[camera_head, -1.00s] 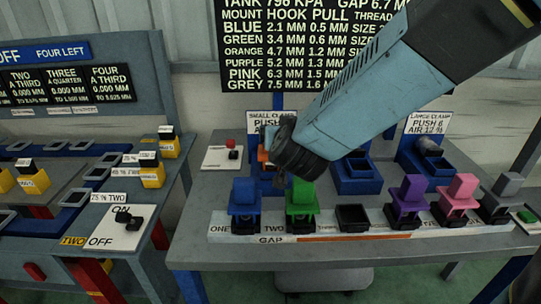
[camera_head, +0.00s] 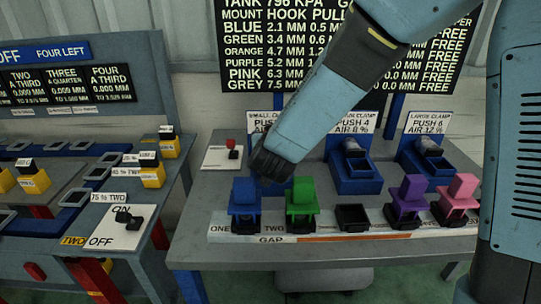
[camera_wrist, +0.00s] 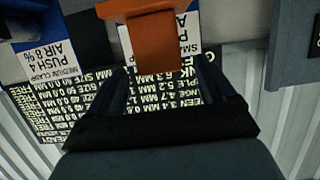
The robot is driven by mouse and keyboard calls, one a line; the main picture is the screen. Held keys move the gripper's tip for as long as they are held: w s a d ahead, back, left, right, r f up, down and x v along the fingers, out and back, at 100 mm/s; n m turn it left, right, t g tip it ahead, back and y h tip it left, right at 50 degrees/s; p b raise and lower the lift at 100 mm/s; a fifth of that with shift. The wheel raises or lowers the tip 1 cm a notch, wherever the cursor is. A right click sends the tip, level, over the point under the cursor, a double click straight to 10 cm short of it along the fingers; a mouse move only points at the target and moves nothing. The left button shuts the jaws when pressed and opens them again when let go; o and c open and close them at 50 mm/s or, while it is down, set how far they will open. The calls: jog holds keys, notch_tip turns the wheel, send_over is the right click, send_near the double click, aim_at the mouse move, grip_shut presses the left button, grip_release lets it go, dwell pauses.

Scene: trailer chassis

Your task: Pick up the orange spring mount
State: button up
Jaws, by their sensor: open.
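The orange spring mount (camera_wrist: 155,38) shows at the top of the wrist view, close to the camera and roughly in line with the space between my fingers. In the head view my arm's end hides it at the small clamp. My gripper (camera_wrist: 160,72) is open, with dark fingers on either side of the orange piece's lower part in the picture. I cannot tell whether they touch it. In the head view my gripper (camera_head: 264,176) is at the small clamp, behind the blue mount, its fingers mostly hidden.
A blue mount (camera_head: 244,194) and a green mount (camera_head: 302,194) stand at the table's front, close to my gripper. An empty black socket (camera_head: 352,217), a purple mount (camera_head: 408,190) and a pink mount (camera_head: 459,190) stand further right. The medium clamp (camera_head: 355,172) is to the right.

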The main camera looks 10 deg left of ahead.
jog(key=shift+x, duration=2.65)
grip_shut()
